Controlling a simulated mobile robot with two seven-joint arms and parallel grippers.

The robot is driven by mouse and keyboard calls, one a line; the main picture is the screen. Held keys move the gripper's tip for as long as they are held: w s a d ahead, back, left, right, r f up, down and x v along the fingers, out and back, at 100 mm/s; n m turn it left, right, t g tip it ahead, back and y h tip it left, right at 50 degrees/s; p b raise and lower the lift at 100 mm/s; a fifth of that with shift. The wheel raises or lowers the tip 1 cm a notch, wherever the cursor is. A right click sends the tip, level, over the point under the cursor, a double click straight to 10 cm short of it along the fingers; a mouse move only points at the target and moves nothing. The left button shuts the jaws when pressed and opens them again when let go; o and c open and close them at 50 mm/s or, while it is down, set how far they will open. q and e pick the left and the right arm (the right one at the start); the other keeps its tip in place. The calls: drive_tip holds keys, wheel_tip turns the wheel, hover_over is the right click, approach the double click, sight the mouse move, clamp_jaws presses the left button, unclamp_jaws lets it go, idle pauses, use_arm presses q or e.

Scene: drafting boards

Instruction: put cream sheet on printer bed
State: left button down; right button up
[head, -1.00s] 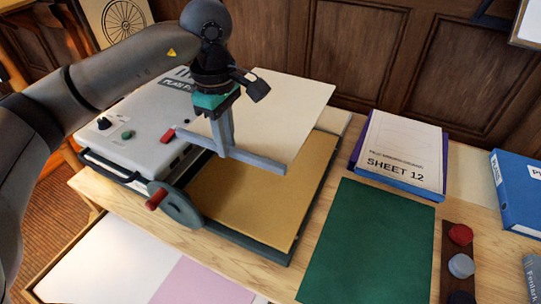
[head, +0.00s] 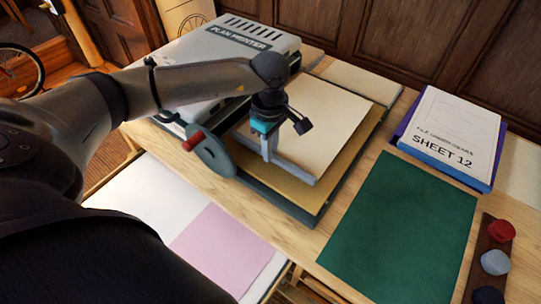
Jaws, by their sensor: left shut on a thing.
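The cream sheet (head: 322,118) is over the tan printer bed (head: 293,195), low and close to it. I cannot tell whether the sheet touches the bed. The bed shows along the front and right of the sheet, inside a dark green frame. My left gripper (head: 292,172) is shut on the sheet's near edge, its long grey bar lying along that edge. The grey plan printer (head: 215,65) stands behind and left of the bed, partly hidden by my left arm. My right gripper is not in view.
A dark green mat (head: 400,225) lies right of the bed. A boxed stack labelled SHEET 12 (head: 455,135) is at the back right. A rack with red (head: 501,231) and grey knobs is at the right edge. White and pink sheets (head: 225,245) lie in front, lower.

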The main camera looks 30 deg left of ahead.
use_arm(q)
drive_tip(key=shift+f, duration=1.3)
drive_tip(key=shift+f+b, duration=0.15)
drive_tip(key=shift+b, duration=0.15)
drive_tip(key=c, duration=0.8)
unclamp_jaws()
drive_tip(key=shift+c, duration=0.2)
drive_tip(key=shift+r, duration=0.2)
wheel_tip(320, 180, up, 12)
drive_tip(key=p, duration=0.2)
